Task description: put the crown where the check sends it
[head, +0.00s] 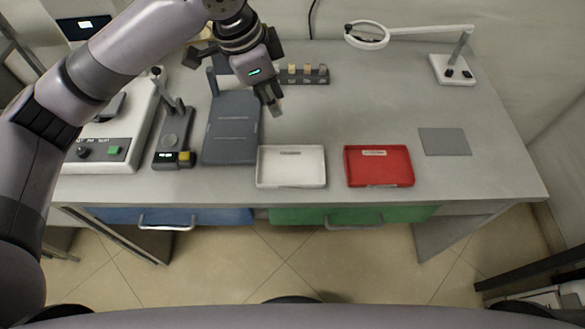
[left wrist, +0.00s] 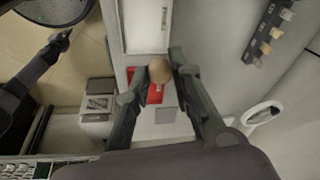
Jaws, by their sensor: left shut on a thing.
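My left gripper (head: 271,104) is above the desk, over the right edge of the blue-grey stand (head: 232,145). In the left wrist view my left gripper (left wrist: 157,68) is shut on a small rounded tan piece, which I take as the crown (left wrist: 160,71). In the head view the piece is hidden or too small to make out. The white tray (head: 290,181) and the red tray (head: 380,181) lie side by side near the front edge, and both look empty.
A dark rack (head: 318,79) with several tan blanks stands behind the left gripper. A magnifier lamp (head: 459,65) is at the back right. A grey mat (head: 445,142) lies right of the red tray. A white machine (head: 118,158) stands far left. The desk's middle is clear.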

